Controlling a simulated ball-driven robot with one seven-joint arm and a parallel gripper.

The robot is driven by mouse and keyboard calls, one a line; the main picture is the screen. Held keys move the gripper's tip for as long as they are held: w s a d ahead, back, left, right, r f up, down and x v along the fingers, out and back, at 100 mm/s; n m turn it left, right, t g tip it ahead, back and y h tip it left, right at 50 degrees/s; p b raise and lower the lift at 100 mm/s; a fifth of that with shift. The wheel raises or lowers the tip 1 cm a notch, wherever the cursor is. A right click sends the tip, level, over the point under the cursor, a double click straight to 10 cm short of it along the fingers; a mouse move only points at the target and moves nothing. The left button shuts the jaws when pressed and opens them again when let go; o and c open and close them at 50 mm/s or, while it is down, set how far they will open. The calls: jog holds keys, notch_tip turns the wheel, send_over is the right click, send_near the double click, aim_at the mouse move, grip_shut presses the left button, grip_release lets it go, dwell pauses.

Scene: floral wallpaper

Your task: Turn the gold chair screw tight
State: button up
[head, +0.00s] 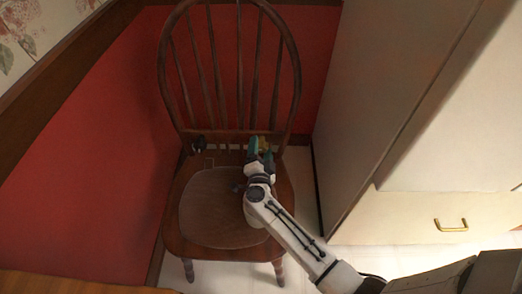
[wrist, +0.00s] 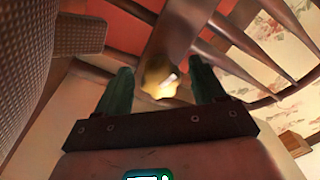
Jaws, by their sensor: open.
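The gold screw (wrist: 160,80) shows in the wrist view between my gripper's two green fingers, at the lower end of a brown chair part. Gaps show on both sides of it, and it looks apart from both fingers. My gripper (wrist: 160,88) is open around it. In the head view, my gripper (head: 260,146) is over the back of the seat, by the base of the chair back. A small yellowish bit of the gold screw shows there, mostly hidden by my gripper. The brown wooden chair (head: 184,235) stands upright, with a spindle back and a woven seat panel.
A dark object (head: 199,144) sits at the left of the chair back's base. A pale cabinet (head: 400,110) with a brass handle (head: 451,225) stands close on the right. A red wall panel (head: 110,160) is at left and behind. A wooden edge (head: 70,284) crosses the lower left.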

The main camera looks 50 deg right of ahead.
jog(key=shift+d, duration=0.1)
jog(key=shift+c, duration=0.2)
jog(key=c, duration=1)
jog(key=shift+m, duration=0.4)
jog(key=m, duration=0.2)
jog(key=shift+m+p, duration=0.4)
jog(key=m, duration=0.3)
jog(key=shift+m, duration=0.3)
jog(key=m, duration=0.3)
jog(key=shift+m, duration=0.3)
jog(key=shift+r+m+b, duration=0.1)
jog(key=shift+m+b, duration=0.4)
jog(key=shift+m, duration=1.1)
